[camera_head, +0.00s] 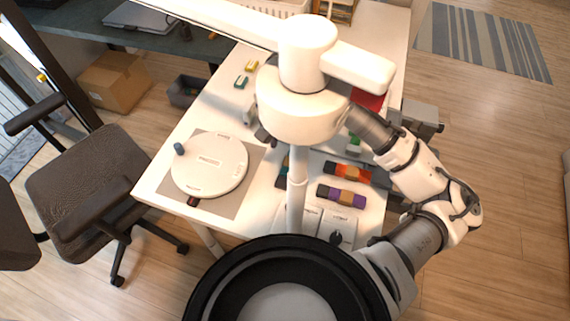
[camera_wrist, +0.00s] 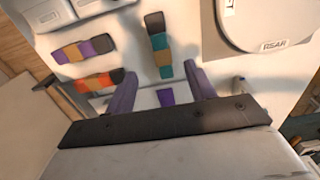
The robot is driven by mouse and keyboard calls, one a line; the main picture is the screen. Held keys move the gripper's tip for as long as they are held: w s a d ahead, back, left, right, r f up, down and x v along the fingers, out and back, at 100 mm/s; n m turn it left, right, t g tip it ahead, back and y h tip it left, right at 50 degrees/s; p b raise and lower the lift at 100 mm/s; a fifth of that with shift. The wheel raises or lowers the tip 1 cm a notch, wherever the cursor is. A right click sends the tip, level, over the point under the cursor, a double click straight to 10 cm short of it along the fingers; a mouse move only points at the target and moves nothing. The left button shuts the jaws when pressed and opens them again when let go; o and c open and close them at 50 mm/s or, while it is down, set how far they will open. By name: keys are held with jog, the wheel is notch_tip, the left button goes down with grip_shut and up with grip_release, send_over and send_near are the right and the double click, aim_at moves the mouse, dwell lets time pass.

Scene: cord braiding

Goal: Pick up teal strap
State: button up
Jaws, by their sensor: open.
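The teal strap (camera_wrist: 158,42) lies on the white table in the wrist view, upper middle. It is a short folded band with a dark grey end and a tan wrap around its lower part. My gripper (camera_wrist: 163,70) is open, its two purple-grey fingers apart, with the strap's near end appearing between the fingertips. The frames do not show that they touch it.
A purple strap (camera_head: 342,196) and an orange strap (camera_head: 347,171) lie to the right. A round white disc (camera_head: 209,164) on a grey mat stands to the left. White boxes (camera_head: 338,227) sit at the near edge. A small purple patch (camera_wrist: 165,97) shows below the fingertips.

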aim_at(288, 167)
jog(key=shift+s+a+f+p, duration=0.1)
jog(key=shift+f+p, duration=0.45)
jog(key=shift+f, duration=3.85)
jog(key=c, duration=1.1)
jog(key=shift+r, duration=0.1)
